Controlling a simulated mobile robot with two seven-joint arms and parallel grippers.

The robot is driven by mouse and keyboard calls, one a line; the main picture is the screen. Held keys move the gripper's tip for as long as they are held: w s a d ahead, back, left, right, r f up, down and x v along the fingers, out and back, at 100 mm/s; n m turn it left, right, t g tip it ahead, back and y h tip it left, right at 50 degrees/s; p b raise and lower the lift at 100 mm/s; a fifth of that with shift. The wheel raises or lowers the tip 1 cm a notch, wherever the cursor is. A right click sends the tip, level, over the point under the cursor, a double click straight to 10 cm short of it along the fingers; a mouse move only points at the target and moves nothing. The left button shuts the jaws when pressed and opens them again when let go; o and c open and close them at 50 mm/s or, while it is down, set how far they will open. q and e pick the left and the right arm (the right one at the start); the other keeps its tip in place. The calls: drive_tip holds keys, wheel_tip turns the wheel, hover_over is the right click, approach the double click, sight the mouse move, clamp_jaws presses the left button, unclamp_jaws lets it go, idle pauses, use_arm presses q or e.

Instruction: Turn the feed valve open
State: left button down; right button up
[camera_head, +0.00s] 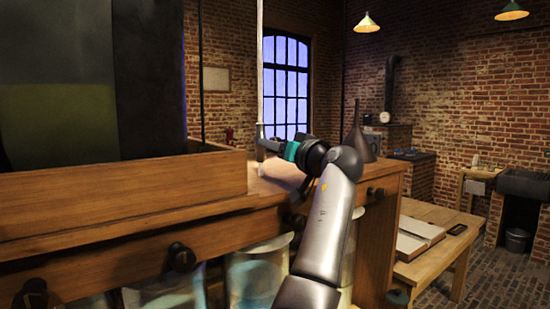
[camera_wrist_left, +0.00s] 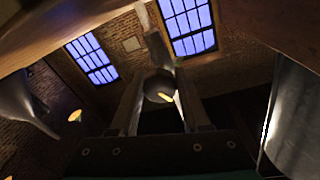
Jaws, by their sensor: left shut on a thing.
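The feed valve (camera_head: 260,131) is small in the head view, at the foot of a thin pale upright pipe (camera_head: 260,75) above the wooden bench top. My left gripper (camera_head: 268,143) reaches it from the right and is shut on it. In the left wrist view, a round dark part of the valve (camera_wrist_left: 158,88) sits between the two fingers of my gripper (camera_wrist_left: 158,76). How far the valve is turned cannot be told. My right gripper is in neither view.
A wooden-framed tank (camera_head: 120,190) stands close on the left. A dark metal funnel (camera_head: 357,125) stands just behind my arm. Glass jars (camera_head: 250,275) sit beneath the bench top, with dark knobs along its front. A low table with an open book (camera_head: 415,235) is at right.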

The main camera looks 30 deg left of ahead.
use_arm(q)
drive_tip(key=n+b, duration=0.1)
drive_tip(key=n, duration=0.2)
drive_tip(key=shift+f+b, duration=0.2)
drive_tip(key=shift+b, duration=0.2)
drive_tip(key=n+b, duration=0.1)
drive_tip(key=n, duration=0.2)
drive_tip(key=shift+y, duration=0.3)
drive_tip(key=n+g+b, duration=0.1)
drive_tip(key=n, duration=0.2)
drive_tip(key=shift+w+r+n+y, duration=0.1)
drive_tip(key=shift+n+y, duration=0.2)
drive_tip(key=shift+n, duration=0.1)
drive_tip(key=shift+n+b, duration=0.35)
drive_tip(key=shift+n, duration=1.45)
drive_tip(key=shift+r+g, duration=0.1)
drive_tip(key=shift+g, duration=0.2)
drive_tip(key=shift+c, duration=1.9)
unclamp_jaws()
